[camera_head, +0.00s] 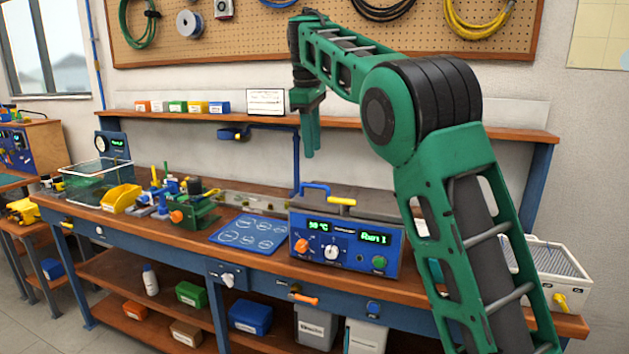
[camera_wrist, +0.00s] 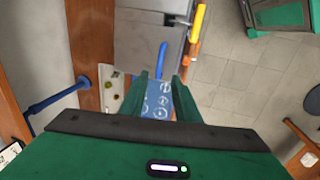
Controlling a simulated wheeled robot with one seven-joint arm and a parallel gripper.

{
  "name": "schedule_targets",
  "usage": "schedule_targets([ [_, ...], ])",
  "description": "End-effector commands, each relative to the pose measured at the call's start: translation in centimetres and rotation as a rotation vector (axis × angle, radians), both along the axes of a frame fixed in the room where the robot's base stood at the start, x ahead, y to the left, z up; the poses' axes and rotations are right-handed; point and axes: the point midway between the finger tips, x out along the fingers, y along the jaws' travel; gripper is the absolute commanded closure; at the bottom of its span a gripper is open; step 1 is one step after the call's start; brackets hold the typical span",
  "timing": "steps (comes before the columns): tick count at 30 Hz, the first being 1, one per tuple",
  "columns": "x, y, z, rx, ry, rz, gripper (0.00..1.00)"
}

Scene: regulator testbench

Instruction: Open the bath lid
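The bath is a blue box (camera_head: 345,246) on the bench with a green display and several knobs. Its grey lid (camera_head: 372,203) looks closed. A blue handle (camera_head: 318,187) and a yellow handle (camera_head: 342,201) show at its left and front. In the wrist view the grey lid (camera_wrist: 150,32) is ahead, with the blue handle (camera_wrist: 162,58) near the fingertips. My gripper (camera_head: 309,152) points down in the air above and behind the lid's left part, apart from it. In the wrist view my gripper (camera_wrist: 160,80) is open and empty, with a gap between its green fingers.
A blue mat (camera_head: 250,233) with white circles lies left of the bath. A green vise-like tool (camera_head: 190,212) and a glass tank (camera_head: 95,182) stand further left. A shelf (camera_head: 240,118) and a blue pipe (camera_head: 296,165) run behind. A white ribbed box (camera_head: 560,270) is at right.

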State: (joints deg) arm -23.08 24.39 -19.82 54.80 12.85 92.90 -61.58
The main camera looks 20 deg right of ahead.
Motion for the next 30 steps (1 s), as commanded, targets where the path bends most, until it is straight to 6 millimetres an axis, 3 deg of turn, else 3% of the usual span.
schedule_targets([
  [12, 0.9, -1.0, -6.7, 0.0, 0.004, -0.005, 0.71],
  [18, 1.3, -1.2, -9.1, 0.0, 0.002, -0.004, 0.71],
  [30, 1.5, -1.4, -10.1, 0.0, 0.0, -0.005, 0.71],
])
